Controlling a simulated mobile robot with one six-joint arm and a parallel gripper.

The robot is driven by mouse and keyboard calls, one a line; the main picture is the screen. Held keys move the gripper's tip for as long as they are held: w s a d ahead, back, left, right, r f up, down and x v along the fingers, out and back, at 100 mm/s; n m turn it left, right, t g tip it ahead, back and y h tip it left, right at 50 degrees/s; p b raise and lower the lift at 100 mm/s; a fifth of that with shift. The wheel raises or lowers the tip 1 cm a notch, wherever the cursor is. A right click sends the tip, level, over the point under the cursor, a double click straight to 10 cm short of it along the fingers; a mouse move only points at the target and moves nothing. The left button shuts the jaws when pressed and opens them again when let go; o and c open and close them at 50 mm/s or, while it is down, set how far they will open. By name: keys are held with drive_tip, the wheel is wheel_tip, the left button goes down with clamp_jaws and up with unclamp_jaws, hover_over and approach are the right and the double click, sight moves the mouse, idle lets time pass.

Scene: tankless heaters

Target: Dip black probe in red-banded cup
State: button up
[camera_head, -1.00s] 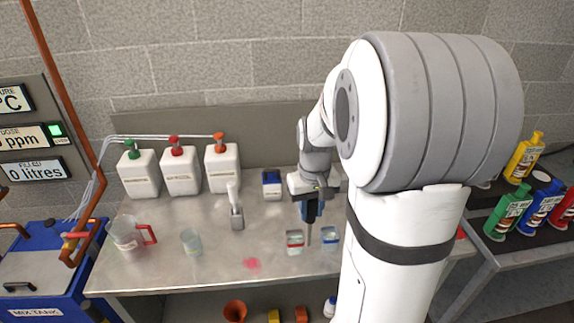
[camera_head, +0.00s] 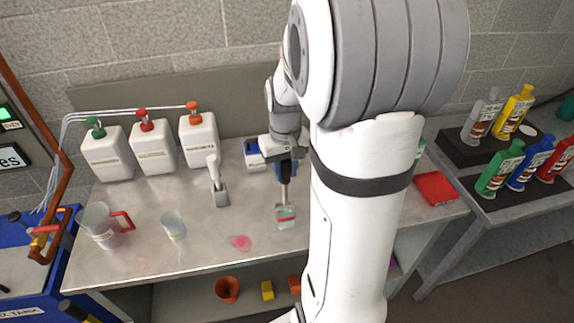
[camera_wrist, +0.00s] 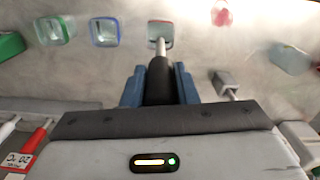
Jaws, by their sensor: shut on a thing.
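The red-banded cup (camera_head: 286,217) is a small clear cup standing on the metal bench. It also shows at the top middle of the wrist view (camera_wrist: 161,29). My gripper (camera_head: 285,172) is shut on the black probe, whose dark handle (camera_wrist: 160,80) sits between the blue fingers in the wrist view. The probe's thin metal shaft (camera_head: 284,194) points down, and its lower end overlaps the cup's mouth in both views. I cannot tell how deep the tip is. A blue-banded cup (camera_wrist: 104,32) stands beside the red-banded one, hidden behind my arm in the head view.
A grey holder (camera_head: 221,195) with a white handle, a clear beaker (camera_head: 173,225) and a pitcher (camera_head: 103,226) stand to the left. Three white jugs (camera_head: 153,150) line the back. A pink spill (camera_head: 240,242) lies on the bench. Another cup (camera_wrist: 52,30) is beyond the blue-banded one.

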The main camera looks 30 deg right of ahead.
sight(286, 191)
drive_tip(key=shift+f+b, duration=2.15)
drive_tip(key=shift+f, duration=0.95)
drive_tip(key=shift+f+b, duration=0.6)
drive_tip(key=shift+f, duration=0.2)
wheel_tip(286, 191, up, 10)
drive_tip(key=p, duration=0.7)
drive_tip(key=shift+r+p, duration=0.1)
drive_tip(key=shift+p, duration=0.2)
drive_tip(key=shift+s, duration=0.1)
idle(1.0)
